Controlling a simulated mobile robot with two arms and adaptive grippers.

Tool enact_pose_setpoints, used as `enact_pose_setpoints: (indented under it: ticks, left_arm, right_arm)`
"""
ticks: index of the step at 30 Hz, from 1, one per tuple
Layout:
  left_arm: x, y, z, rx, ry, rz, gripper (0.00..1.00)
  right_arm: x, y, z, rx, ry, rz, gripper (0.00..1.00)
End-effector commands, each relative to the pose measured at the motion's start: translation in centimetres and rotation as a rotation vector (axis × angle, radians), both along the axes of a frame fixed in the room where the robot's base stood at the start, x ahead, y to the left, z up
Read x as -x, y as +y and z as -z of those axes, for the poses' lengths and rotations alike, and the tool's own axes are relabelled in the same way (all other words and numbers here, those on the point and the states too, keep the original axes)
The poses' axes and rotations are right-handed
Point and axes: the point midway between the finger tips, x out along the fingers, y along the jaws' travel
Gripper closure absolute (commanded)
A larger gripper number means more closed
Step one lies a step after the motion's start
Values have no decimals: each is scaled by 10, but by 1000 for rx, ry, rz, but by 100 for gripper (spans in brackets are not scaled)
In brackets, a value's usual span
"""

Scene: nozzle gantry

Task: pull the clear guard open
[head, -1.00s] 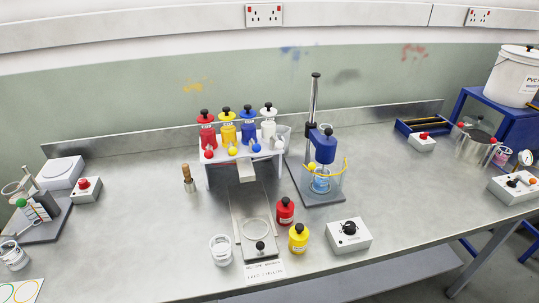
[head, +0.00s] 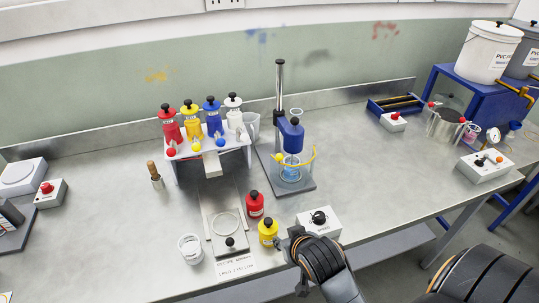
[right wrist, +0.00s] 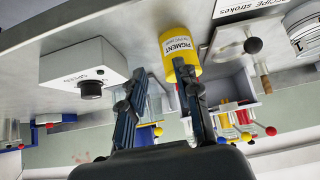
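The clear guard (head: 311,168) is a see-through shield with a yellow rim, standing around the beaker (head: 291,172) under the blue stirrer head (head: 291,135). A yellow knob shows at its left side. My right gripper (head: 296,248) is at the bench's front edge, in front of the grey speed box (head: 319,221), well short of the guard and not touching it. In the right wrist view its two fingers (right wrist: 162,84) are spread with nothing between them. My left gripper is out of view.
A yellow pigment bottle (head: 268,232) and a red bottle (head: 255,204) stand left of the speed box. The nozzle gantry (head: 212,155) with several coloured bottles is left of the stirrer. The bench right of the stirrer is clear up to the gauge box (head: 486,165).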

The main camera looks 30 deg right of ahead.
Motion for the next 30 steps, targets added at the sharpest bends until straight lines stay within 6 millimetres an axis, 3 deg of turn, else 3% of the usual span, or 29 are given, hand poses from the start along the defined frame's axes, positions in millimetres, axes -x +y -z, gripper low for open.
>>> enact_pose_setpoints:
  ticks: [3, 9, 13, 20, 30]
  left_arm:
    - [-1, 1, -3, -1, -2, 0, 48]
    - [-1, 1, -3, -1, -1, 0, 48]
    - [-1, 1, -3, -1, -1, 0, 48]
    - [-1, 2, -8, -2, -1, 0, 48]
    - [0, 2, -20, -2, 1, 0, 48]
  right_arm:
    - [-25, -18, -41, -12, -132, 85, 68]
    - [-70, -54, -92, -43, -372, 229, 68]
    - [-84, -69, -115, -57, -471, 281, 68]
    - [-106, -78, -111, -60, -485, 288, 68]
    - [-163, -99, -87, -60, -484, 287, 68]
